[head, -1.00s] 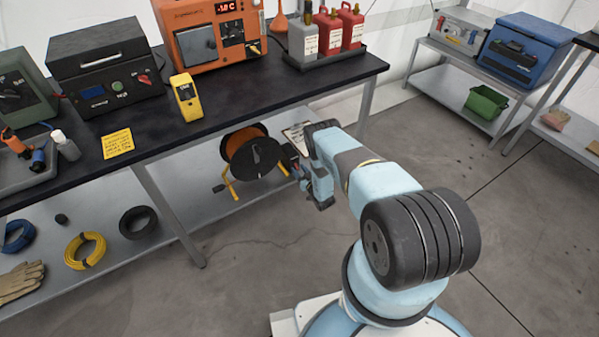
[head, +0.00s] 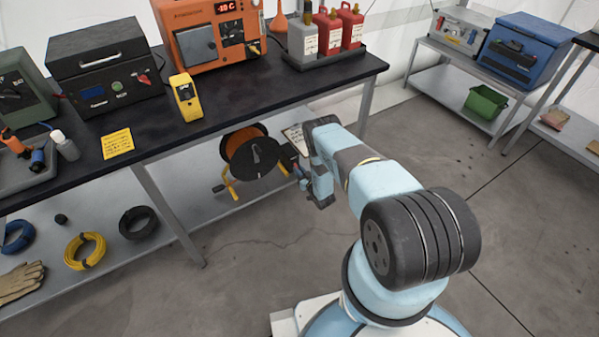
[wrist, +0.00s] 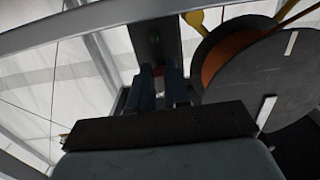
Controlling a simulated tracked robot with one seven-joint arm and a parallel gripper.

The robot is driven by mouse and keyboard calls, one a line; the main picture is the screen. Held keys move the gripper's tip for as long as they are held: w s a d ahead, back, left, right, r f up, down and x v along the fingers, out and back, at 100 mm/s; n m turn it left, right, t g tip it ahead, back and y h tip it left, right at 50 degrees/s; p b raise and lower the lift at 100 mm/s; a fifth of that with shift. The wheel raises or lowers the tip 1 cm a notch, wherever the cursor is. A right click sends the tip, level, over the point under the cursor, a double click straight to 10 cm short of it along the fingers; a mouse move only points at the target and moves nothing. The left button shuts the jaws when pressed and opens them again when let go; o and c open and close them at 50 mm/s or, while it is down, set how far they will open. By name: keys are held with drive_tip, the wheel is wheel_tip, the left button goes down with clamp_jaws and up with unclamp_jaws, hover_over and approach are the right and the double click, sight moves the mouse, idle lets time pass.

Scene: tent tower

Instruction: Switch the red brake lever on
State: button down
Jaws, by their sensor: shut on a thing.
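The cable reel (head: 262,158), with orange cable, a dark disc and yellow legs, stands on the shelf under the black bench. My gripper (head: 298,172) is low at the reel's right side, partly hidden by my wrist in the head view. In the wrist view my gripper (wrist: 161,92) shows two dark fingers close together, shut on a small part between them below a dark grey post (wrist: 155,45). The red brake lever's colour does not show clearly in either view; its handle is mostly hidden by the fingers. The reel's disc (wrist: 275,75) is just right of the fingers.
The bench edge (head: 215,128) runs above the reel. A bench leg (head: 168,215) stands left of it, and coiled cables (head: 85,250) and gloves (head: 20,282) lie on the shelf. A clipboard (head: 294,134) is behind my wrist. The floor at the right is clear.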

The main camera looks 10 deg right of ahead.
sight(296, 165)
wheel_tip(296, 165, up, 2)
drive_tip(key=g+h, duration=0.1)
drive_tip(key=g, duration=0.3)
drive_tip(key=shift+w, duration=0.15)
drive_tip(key=g, duration=0.1)
drive_tip(key=r+g+h, duration=0.1)
drive_tip(key=g, duration=0.1)
drive_tip(key=shift+w, duration=0.2)
drive_tip(key=shift+w+a+r+g+h, duration=0.1)
drive_tip(key=shift+w+r+g+h, duration=0.1)
drive_tip(key=shift+g, duration=0.25)
drive_tip(key=shift+w+r+g+h, duration=0.1)
drive_tip(key=shift+r+g+h, duration=0.1)
drive_tip(key=shift+g, duration=0.25)
drive_tip(key=c, duration=1.1)
unclamp_jaws()
drive_tip(key=shift+f, duration=0.1)
drive_tip(key=shift+s, duration=0.1)
drive_tip(key=v, duration=1.3)
drive_tip(key=shift+s+r, duration=0.1)
drive_tip(key=shift+r, duration=0.3)
